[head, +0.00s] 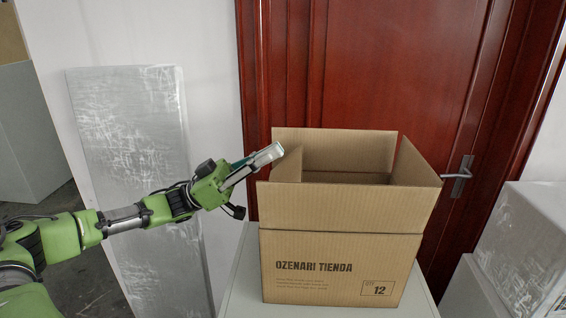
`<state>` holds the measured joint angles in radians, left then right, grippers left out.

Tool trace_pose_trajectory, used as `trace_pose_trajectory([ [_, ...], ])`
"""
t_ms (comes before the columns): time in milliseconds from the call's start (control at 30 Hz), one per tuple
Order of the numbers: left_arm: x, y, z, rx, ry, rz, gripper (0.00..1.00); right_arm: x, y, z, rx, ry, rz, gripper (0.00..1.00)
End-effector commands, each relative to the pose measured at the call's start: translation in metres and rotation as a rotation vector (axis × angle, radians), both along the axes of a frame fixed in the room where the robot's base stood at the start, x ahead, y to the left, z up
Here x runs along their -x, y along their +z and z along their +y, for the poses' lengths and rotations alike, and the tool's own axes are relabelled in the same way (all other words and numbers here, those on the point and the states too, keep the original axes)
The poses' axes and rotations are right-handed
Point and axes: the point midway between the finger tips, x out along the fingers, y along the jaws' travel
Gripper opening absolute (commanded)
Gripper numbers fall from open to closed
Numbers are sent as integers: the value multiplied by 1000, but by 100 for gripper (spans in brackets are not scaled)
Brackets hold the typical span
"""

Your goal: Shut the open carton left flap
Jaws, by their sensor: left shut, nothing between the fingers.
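An open cardboard carton (330,267) with "OZENARI TIENDA" printed on its front stands with its top open. Its left flap (290,168) stands up at the left side, partly hidden by my gripper and the front flap (345,206). The right flap (414,165) and the back flap (345,140) also stand upright. My left gripper (268,155) is shut and empty, with its fingertips at the upper outer left of the carton, beside the left flap. I cannot tell whether they touch it. My right gripper is not in view.
The carton stands on a light table (238,290). A red wooden door (380,70) with a handle is behind it. Wrapped boxes (525,245) stand at the right. A tall wrapped panel (130,140) leans on the wall behind my left arm.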

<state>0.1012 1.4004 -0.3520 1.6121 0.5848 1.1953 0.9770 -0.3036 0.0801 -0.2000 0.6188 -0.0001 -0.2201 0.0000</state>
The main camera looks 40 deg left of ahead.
Motion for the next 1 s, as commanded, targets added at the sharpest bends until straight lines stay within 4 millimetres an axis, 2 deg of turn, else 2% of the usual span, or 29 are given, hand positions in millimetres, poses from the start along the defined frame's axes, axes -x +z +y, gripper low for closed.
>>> trace_pose_trajectory([
  [333, -13, -26, -21, 2, 1, 3, 0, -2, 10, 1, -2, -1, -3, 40],
  [767, -14, -30, -23, -1, 1, 4, 0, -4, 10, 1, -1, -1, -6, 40],
  [1000, -15, -29, -25, -35, 1, 25, 0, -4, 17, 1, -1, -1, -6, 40],
])
